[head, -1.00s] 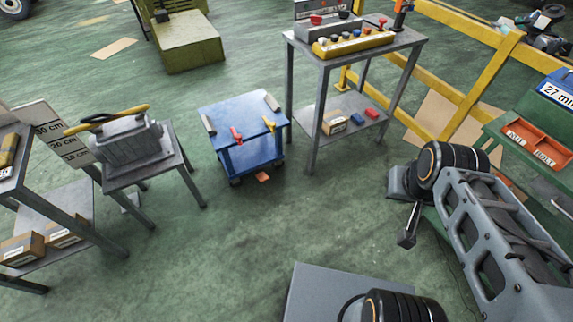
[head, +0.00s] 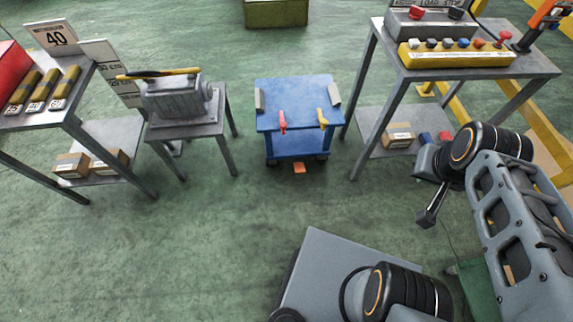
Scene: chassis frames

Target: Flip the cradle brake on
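A blue wheeled cart (head: 292,92), which looks like the cradle, stands on the floor ahead of me. A red lever (head: 282,122) and a yellow lever (head: 322,119) are at its front edge. An orange pedal-like piece (head: 299,168) is low at its front, near the floor. No label tells which of these is the brake, and its setting cannot be read. My gripper (head: 427,218) hangs at the right, nearer than the cart and well apart from it. It looks empty, but its fingers are too small and dark to judge.
A grey gearbox (head: 178,98) sits on a small table left of the cart. A shelf table (head: 90,105) is farther left. A metal table (head: 465,75) with a yellow button panel (head: 455,55) stands close on the cart's right. The green floor before the cart is clear.

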